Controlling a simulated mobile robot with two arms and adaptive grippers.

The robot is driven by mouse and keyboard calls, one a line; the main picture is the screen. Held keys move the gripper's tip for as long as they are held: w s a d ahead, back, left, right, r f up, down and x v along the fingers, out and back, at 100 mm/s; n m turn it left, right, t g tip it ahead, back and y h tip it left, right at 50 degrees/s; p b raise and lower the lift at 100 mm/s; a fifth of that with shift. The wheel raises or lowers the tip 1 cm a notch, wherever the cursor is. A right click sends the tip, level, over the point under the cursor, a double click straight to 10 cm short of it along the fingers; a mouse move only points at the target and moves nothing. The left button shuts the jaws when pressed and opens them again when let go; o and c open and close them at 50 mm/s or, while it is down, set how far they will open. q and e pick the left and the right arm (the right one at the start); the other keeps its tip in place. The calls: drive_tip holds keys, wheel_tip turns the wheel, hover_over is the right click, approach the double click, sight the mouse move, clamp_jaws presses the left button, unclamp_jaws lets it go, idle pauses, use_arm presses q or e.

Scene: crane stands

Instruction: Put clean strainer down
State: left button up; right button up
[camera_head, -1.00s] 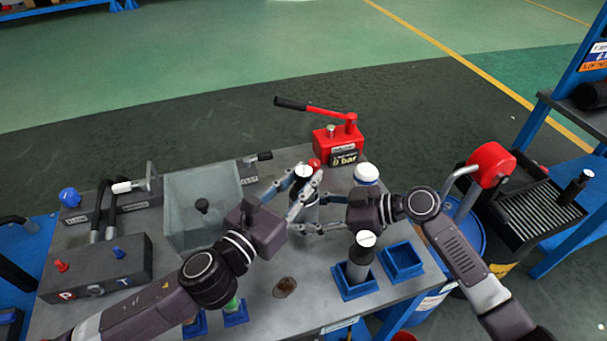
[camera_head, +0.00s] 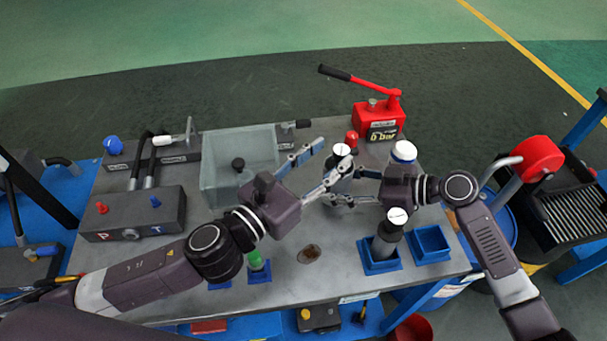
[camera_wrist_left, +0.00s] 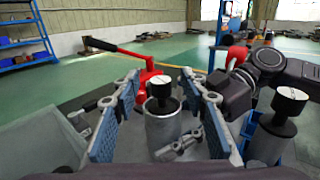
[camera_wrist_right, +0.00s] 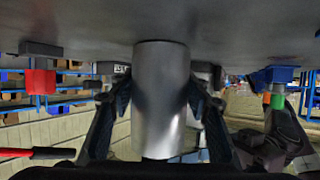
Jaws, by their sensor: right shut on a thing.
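A silver cylinder, apparently the strainer (camera_wrist_left: 163,130), has a black knob with a white top and is upright. My right gripper (camera_wrist_right: 158,105) is shut around its body, from the right side in the head view. Its lower end is at or just above the grey tabletop; I cannot tell whether it touches. My left gripper (camera_head: 332,157) is open, its fingers spread at the cylinder's left; in the left wrist view the cylinder shows between and beyond them. A similar silver cylinder (camera_head: 385,246) stands in a blue square holder (camera_head: 380,267).
An empty blue holder (camera_head: 432,256) is to its right. A clear tank (camera_head: 212,180) with a black-knobbed part inside stands left. A red hand pump (camera_head: 377,120) and a white-capped bottle (camera_head: 404,152) stand behind.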

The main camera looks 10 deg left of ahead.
use_arm(q)
drive_tip(key=v, duration=0.7)
drive_tip(key=shift+a, duration=0.15)
drive_tip(key=shift+s, duration=0.15)
use_arm(e)
drive_tip(key=o, duration=1.4)
drive_tip(key=shift+o, duration=0.2)
